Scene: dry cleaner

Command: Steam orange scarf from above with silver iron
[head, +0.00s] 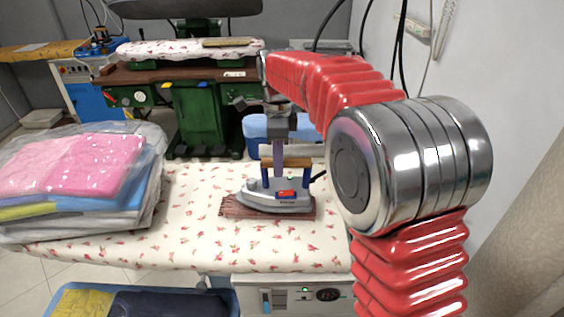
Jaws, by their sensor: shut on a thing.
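The silver iron (262,196) has a wooden handle on blue posts and a red patch on its side. Most of the cloth is hidden under the iron. I cannot tell whether the iron touches the cloth or hangs just above it. The cloth looks more reddish-brown than orange, and I see no other scarf. My gripper (279,161) points down from above and is shut on the iron's handle.
Plastic-wrapped folded clothes (75,170) are piled on the left of the floral board (190,240). A blue bin (75,297) with folded cloth is below, front left. A green pressing machine (200,110) stands behind. The wall is on the right.

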